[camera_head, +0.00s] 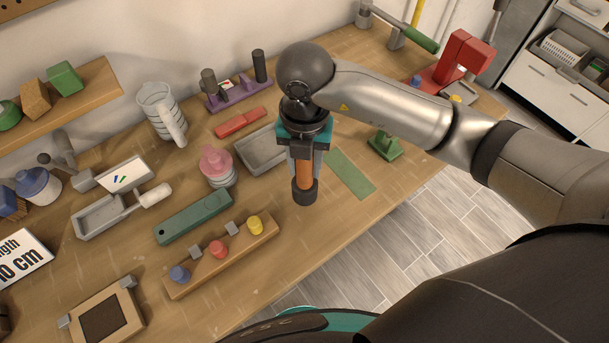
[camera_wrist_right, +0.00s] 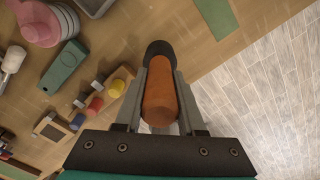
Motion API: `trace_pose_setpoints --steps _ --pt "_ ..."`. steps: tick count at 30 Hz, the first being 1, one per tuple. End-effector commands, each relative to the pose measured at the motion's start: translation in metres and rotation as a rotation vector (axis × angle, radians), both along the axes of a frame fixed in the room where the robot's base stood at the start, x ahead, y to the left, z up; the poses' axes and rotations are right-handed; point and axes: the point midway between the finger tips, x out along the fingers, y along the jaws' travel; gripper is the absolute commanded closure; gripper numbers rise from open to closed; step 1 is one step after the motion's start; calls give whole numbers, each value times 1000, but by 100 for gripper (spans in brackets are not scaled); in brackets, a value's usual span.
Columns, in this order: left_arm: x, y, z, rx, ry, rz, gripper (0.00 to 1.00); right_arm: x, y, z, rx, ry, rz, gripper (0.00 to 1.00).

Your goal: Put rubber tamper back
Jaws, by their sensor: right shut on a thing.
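The rubber tamper (camera_head: 304,181) has an orange-brown handle and a black rubber end. My right gripper (camera_head: 304,158) is shut on its handle and holds it pointing down, black end lowest, by the front edge of the workbench (camera_head: 345,222). In the right wrist view the tamper (camera_wrist_right: 160,98) sits between both fingers of the gripper (camera_wrist_right: 160,85), with its black end beyond them. I cannot tell how high it hangs over the bench. My left gripper is not in view.
A grey tray (camera_head: 262,150) and a green strip (camera_head: 350,173) lie behind the tamper. A purple rack (camera_head: 236,95) stands at the back. A wooden block with coloured knobs (camera_head: 205,268) and a pink-lidded jar (camera_head: 216,166) are to the left. A green stand (camera_head: 385,146) is to the right.

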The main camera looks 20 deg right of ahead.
Motion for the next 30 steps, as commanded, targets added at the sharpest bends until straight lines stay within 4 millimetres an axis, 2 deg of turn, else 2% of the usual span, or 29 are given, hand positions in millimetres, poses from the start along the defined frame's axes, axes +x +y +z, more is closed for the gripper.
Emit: trace_pose_setpoints --steps 10,23,24,30 --pt "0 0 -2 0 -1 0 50 0 1 -42 2 0 0 100" --pt "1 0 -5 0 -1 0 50 1 1 -49 2 -3 1 100" --pt "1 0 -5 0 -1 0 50 0 1 -49 1 -2 1 59" --pt "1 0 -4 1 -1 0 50 0 0 -49 1 -2 1 37"
